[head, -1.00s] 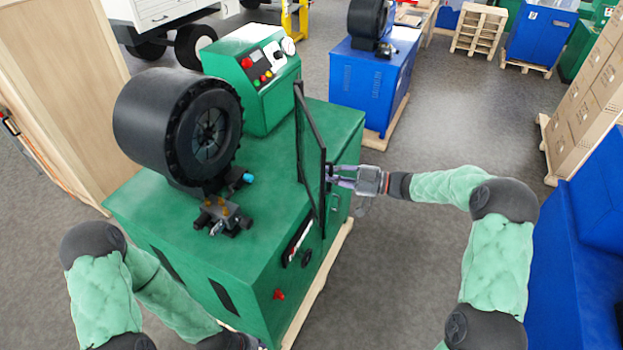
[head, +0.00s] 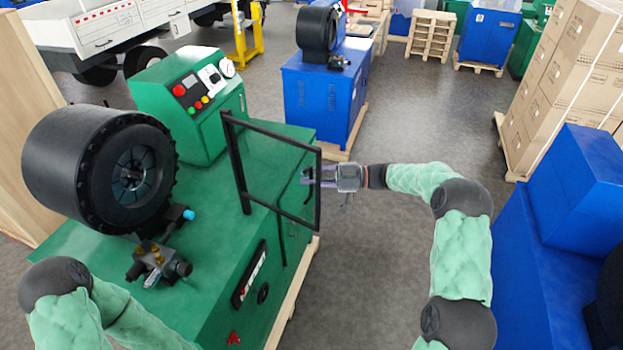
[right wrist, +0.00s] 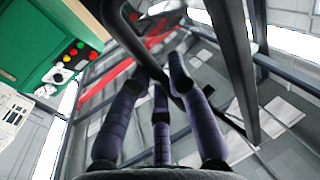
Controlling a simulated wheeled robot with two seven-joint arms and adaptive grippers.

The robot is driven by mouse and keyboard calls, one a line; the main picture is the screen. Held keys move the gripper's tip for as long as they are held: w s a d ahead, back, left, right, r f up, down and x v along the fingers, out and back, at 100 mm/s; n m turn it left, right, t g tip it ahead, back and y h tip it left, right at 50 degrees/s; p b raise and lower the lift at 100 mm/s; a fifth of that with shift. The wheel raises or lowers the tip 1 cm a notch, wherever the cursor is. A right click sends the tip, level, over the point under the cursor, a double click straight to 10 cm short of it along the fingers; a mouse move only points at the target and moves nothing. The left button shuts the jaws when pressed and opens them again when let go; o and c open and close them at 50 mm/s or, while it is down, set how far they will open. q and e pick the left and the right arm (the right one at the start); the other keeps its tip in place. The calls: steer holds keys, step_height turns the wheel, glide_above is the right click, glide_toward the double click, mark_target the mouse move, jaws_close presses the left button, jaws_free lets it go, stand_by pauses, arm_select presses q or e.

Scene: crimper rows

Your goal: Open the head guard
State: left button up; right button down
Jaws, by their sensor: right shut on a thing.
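The head guard (head: 236,165) is a clear panel in a black frame at the right side of the green crimper's top. It stands upright, swung out from the crimping head, its face partly towards the head camera. My right gripper (head: 309,177) is shut on the guard's handle, near the frame's outer post. In the right wrist view, the purple fingers (right wrist: 163,85) close around a dark bar, and the guard's frame runs close beside them. The black crimping head (head: 95,165) sits at the left. My left arm shows at the bottom left, its gripper out of view.
A green control box (head: 190,105) with buttons and a gauge stands behind the guard. A blue crimper (head: 318,95) is farther back. Stacked cartons (head: 555,85) and blue cabinets (head: 560,230) are at the right. Grey floor between is clear.

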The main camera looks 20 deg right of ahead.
steer(key=shift+w+d, duration=0.1)
steer(key=shift+w, duration=0.05)
steer(key=c, duration=1.2)
jaws_free()
steer(key=shift+o, duration=0.2)
steer(key=v, duration=1.1)
steer(key=shift+d, duration=0.4)
